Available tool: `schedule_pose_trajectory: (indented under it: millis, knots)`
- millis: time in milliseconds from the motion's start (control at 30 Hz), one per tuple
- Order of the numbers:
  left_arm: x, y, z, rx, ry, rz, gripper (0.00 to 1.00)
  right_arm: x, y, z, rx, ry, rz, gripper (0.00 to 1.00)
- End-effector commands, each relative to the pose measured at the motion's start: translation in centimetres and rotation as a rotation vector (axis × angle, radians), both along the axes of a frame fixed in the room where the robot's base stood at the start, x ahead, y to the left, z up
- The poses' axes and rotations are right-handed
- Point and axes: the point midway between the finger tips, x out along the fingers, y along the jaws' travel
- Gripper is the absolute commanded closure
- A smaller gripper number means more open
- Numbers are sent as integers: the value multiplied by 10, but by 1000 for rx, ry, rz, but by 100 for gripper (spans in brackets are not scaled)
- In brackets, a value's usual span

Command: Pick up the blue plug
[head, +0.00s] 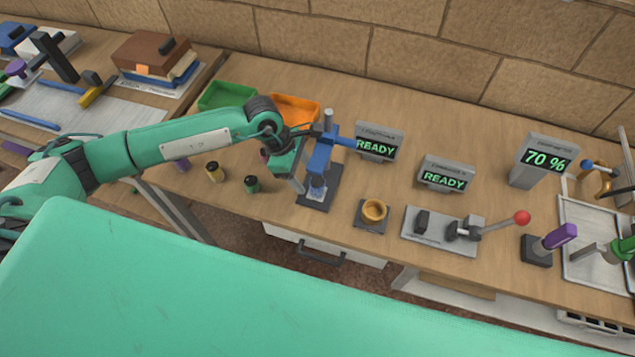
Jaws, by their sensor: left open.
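My left gripper (292,178) reaches in from the left and points down over the table, just left of a blue press-like stand (321,155). It is open, and I see nothing held in it. Small dark-banded plugs stand on the table to its left: a purple one (182,165), a yellow one (213,172) and a green one (251,184). A reddish one (264,156) is partly hidden by the gripper. I cannot make out a separate blue plug; the gripper hides part of the table. My right gripper is not in view.
A green tray (228,95) and an orange tray (294,110) stand behind the gripper. Two READY displays and a 70 % display stand behind.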

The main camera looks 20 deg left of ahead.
Motion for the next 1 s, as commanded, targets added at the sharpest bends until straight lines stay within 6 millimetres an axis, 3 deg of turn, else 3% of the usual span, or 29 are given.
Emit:
schedule_pose_trajectory:
  millis: [267,500,800,1000]
  knots:
    - [2,-12,-17,-1,2,-2,40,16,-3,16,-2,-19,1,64]
    - [4,-25,-47,-1,2,-1,40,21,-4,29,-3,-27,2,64]
    - [4,-26,-53,0,1,-1,40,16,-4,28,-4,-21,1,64]
    - [4,-26,-53,0,1,-1,79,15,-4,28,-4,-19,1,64]
